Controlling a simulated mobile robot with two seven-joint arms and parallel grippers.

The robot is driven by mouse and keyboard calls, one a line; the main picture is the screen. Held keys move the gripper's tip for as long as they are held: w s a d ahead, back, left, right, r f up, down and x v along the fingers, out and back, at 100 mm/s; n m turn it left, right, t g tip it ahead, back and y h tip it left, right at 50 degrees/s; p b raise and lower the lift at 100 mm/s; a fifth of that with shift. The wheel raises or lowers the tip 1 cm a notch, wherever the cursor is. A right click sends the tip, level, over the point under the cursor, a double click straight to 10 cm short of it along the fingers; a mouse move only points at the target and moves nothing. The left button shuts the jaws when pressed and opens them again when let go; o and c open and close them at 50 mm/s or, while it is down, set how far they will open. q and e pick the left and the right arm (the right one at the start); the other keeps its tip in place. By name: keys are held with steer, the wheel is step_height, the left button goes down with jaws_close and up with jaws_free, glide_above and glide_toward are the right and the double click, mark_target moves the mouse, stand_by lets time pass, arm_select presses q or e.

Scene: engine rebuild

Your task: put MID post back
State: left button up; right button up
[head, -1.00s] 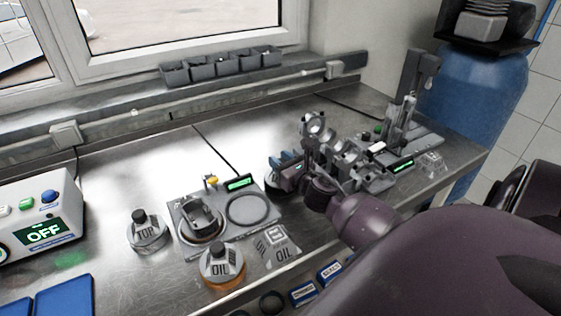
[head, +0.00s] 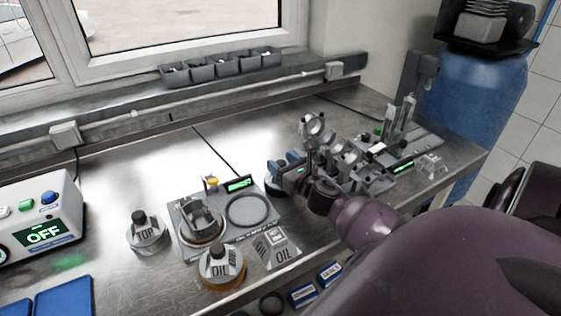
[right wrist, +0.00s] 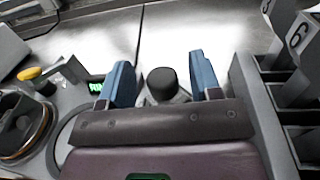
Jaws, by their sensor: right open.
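A post with a black knob (right wrist: 162,83) on a grey base stands between my right gripper's blue fingers in the right wrist view. Its label is hidden, so I cannot read whether it is the MID post. My right gripper (right wrist: 160,80) is open around the knob, with a gap on both sides. In the head view the right gripper (head: 288,165) is at the right end of the plate with the empty ring (head: 248,210), and the arm partly hides the post. My left gripper is out of view.
The TOP post (head: 146,232) and OIL post (head: 221,265) stand at left and front. A grey plate (head: 188,250) has a dark part on its left seat. A engine block fixture (head: 345,160) stands close right of the gripper. The bench behind is clear.

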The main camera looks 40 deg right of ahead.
steer(key=s+a, duration=0.1)
steer(key=s, duration=1)
steer(key=shift+a+b, duration=0.2)
steer(key=shift+b, duration=0.25)
